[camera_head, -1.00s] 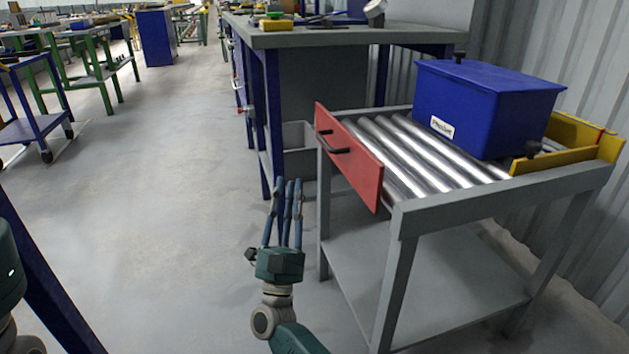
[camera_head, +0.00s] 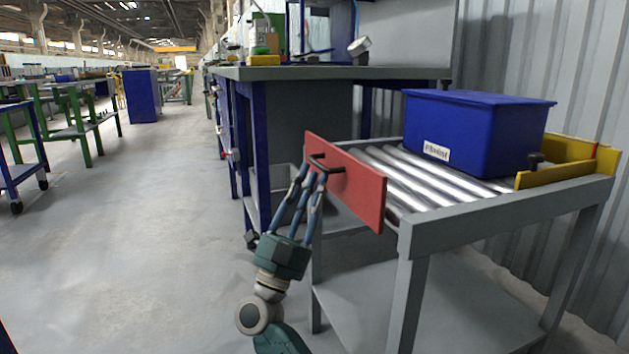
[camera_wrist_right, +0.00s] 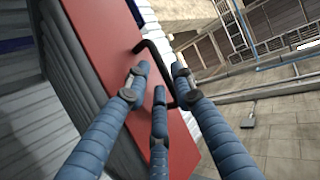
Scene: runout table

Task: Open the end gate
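The end gate (camera_head: 355,190) is a red panel standing upright across the left end of the roller table (camera_head: 485,220). A black bar handle (camera_head: 320,162) is on its outer face. My right gripper (camera_head: 312,180) is at the handle, with its blue fingers pointing up at it. In the right wrist view, the fingers (camera_wrist_right: 160,80) are spread on either side of the black handle (camera_wrist_right: 152,52), in front of the red gate (camera_wrist_right: 105,55). They look open; contact with the handle cannot be told. My left gripper is out of view.
A blue lidded bin (camera_head: 475,130) sits on the rollers (camera_head: 400,175), near yellow guides (camera_head: 560,165) at the right end. A workbench (camera_head: 330,73) stands behind the gate. The floor (camera_head: 140,230) to the left is clear.

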